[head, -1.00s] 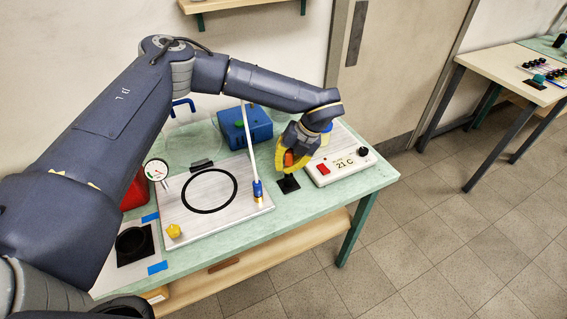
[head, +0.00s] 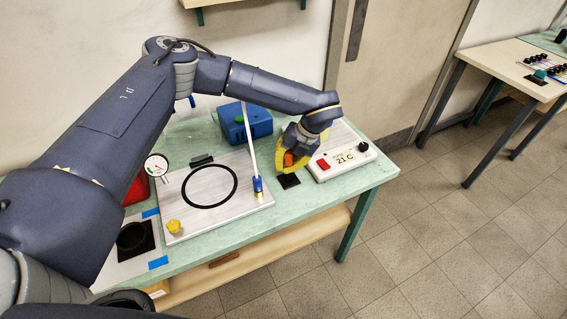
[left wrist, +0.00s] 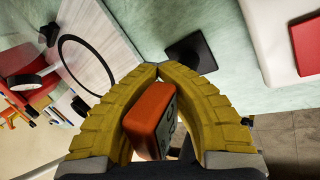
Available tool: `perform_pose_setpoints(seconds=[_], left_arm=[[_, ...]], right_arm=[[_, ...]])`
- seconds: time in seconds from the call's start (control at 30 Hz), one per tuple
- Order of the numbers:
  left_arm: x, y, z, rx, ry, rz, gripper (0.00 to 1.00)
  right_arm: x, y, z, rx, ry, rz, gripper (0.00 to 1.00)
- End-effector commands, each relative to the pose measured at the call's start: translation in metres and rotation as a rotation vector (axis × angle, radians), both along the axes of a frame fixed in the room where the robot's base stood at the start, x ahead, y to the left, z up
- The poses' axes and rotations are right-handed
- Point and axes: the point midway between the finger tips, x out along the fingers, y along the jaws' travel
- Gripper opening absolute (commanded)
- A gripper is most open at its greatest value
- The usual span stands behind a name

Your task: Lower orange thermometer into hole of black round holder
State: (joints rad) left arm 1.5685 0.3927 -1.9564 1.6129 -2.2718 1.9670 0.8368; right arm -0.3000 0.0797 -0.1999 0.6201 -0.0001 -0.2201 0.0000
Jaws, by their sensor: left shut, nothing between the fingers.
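The orange thermometer (head: 289,159) is a block with a grey face, seen between the yellow fingers of my left gripper (head: 281,171). In the left wrist view the orange block (left wrist: 150,118) sits inside the loop of the fingers, tilted. The fingertips (left wrist: 157,70) meet beyond it; I cannot tell if they grip its lower part, which is hidden. My right gripper is not in view.
A pale board (head: 230,203) with a black ring, leaning white rod (head: 250,150) and yellow knob (head: 174,227) lies between gripper and holder.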

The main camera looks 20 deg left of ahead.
Motion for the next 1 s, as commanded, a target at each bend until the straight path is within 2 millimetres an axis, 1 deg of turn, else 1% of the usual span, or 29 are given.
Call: perform_pose_setpoints(seconds=[0.03, 0.2, 0.27, 0.3, 0.53, 0.67, 0.77, 1.0], left_arm=[[0.000, 0.000, 0.000, 0.000, 0.000, 0.000, 0.03], [0.000, 0.000, 0.000, -0.001, -0.001, 0.000, 0.23], [0.000, 0.000, 0.000, -0.001, -0.001, -0.001, 0.30], [0.000, 0.000, 0.000, -0.001, -0.001, -0.001, 0.31], [0.000, -0.001, 0.000, -0.002, 0.000, -0.003, 0.31], [0.001, -0.004, 0.006, -0.002, -0.002, -0.004, 0.31], [0.002, -0.007, 0.015, -0.001, -0.003, -0.003, 0.31], [0.006, -0.019, 0.044, 0.000, -0.004, -0.001, 0.31]], right_arm=[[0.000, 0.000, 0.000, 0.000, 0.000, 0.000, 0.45], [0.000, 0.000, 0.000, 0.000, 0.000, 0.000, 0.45], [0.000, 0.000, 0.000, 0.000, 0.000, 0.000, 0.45], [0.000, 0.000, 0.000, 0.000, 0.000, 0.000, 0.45], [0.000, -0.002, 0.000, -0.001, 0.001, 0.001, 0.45], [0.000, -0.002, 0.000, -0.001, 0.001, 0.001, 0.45], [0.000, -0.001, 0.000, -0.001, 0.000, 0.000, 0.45], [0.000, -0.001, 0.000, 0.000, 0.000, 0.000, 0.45]])
